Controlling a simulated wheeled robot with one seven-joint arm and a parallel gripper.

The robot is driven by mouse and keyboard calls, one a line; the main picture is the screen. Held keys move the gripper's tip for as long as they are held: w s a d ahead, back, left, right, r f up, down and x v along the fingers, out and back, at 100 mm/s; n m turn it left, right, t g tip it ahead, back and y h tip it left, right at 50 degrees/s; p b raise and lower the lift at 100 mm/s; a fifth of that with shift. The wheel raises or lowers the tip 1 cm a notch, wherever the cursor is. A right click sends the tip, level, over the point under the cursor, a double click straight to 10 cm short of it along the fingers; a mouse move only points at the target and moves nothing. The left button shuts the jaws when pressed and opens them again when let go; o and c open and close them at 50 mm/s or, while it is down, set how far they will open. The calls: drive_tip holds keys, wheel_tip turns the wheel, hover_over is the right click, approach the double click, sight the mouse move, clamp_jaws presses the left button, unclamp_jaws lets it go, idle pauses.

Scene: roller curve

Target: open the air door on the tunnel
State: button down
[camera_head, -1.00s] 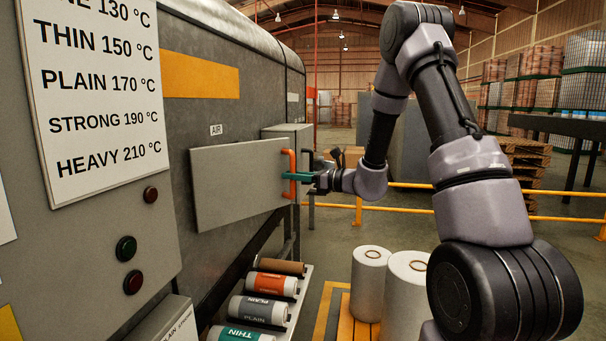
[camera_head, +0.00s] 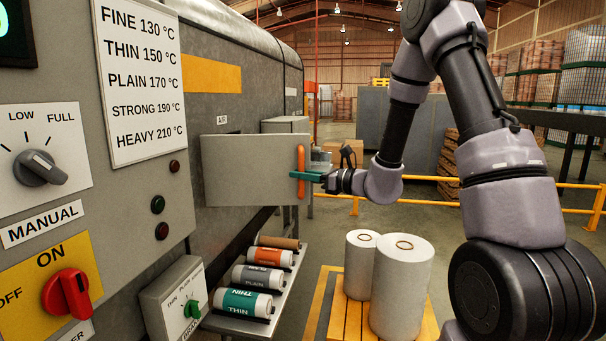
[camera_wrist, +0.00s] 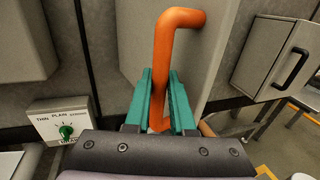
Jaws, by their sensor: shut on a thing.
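The air door (camera_head: 250,170) is a flat grey panel on the tunnel's side, below a small AIR label (camera_head: 222,119). It faces the head camera nearly square on, its handle edge standing out from the tunnel wall (camera_head: 215,100). Its upright orange bar handle (camera_head: 301,165) is at the right edge. My gripper (camera_head: 303,176) reaches it from the right, with teal fingers shut on the handle. In the wrist view the orange handle (camera_wrist: 164,60) runs between the two teal fingers (camera_wrist: 160,105), the grey door (camera_wrist: 138,45) behind. The opening behind the door is hidden.
Left is a control panel with a red switch (camera_head: 68,294) and a selector box (camera_head: 175,300). Labelled rolls lie on a rack (camera_head: 285,285) below the door. White film rolls (camera_head: 402,285) stand on a yellow pallet. A yellow rail (camera_head: 430,179) runs behind.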

drive_tip(key=shift+s+a, duration=0.1)
drive_tip(key=shift+s, duration=0.2)
drive_tip(key=c, duration=0.8)
unclamp_jaws()
drive_tip(key=shift+o, duration=0.2)
drive_tip(key=v, duration=1)
drive_tip(key=shift+s+d, duration=0.3)
drive_tip(key=shift+r, duration=0.1)
